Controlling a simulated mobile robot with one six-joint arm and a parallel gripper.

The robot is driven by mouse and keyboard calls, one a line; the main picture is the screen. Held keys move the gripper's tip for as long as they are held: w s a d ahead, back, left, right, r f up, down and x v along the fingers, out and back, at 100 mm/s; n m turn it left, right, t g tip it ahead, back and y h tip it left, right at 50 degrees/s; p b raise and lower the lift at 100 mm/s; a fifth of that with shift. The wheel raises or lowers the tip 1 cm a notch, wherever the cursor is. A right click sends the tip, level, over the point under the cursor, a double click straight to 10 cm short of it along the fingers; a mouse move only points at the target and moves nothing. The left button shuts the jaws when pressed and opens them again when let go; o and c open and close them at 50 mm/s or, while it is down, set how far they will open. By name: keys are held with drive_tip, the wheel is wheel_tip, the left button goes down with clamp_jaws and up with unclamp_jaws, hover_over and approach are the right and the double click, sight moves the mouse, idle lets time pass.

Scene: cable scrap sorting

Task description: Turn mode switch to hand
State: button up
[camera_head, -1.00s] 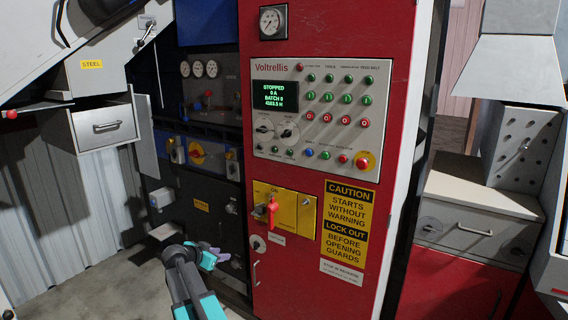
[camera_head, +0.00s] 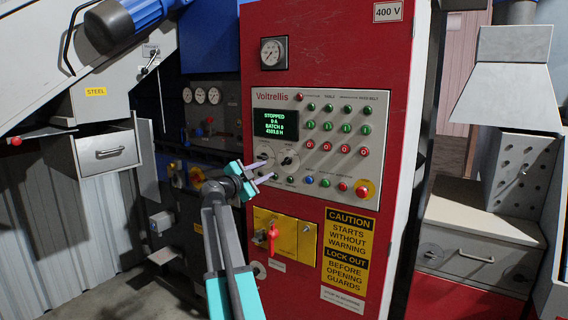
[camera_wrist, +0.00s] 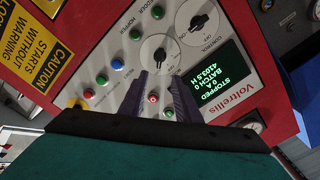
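The red cabinet's grey control panel (camera_head: 335,110) carries two black rotary knobs below the display. The right knob (camera_head: 288,160) shows in the wrist view (camera_wrist: 159,55) on a pale round plate, just beyond my fingertips. Its position marks are too small to read, so I cannot tell which setting it points at. The left knob (camera_head: 264,153), also in the wrist view (camera_wrist: 198,22), has a label reading "CONTROL". My gripper (camera_head: 268,172) is in front of the panel's lower left. In the wrist view my gripper (camera_wrist: 155,83) is open and empty, its two purple fingers apart.
The display (camera_head: 275,123) reads "STOPPED". Several buttons surround the knobs, including a small red one (camera_wrist: 152,98) seen between my fingers. A red emergency-style button (camera_head: 362,189) sits lower right. A yellow plate with a red handle (camera_head: 272,236) lies below the panel.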

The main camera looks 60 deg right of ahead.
sight(286, 161)
drive_tip(key=shift+d, duration=0.1)
drive_tip(key=d+p, duration=0.5)
drive_tip(key=d, duration=0.6)
drive_tip(key=shift+d, duration=0.4)
drive_tip(key=shift+d+f+p, duration=0.1)
drive_tip(key=shift+d+p, duration=0.2)
drive_tip(key=shift+d, duration=0.65)
clamp_jaws()
drive_tip(key=shift+a, duration=0.15)
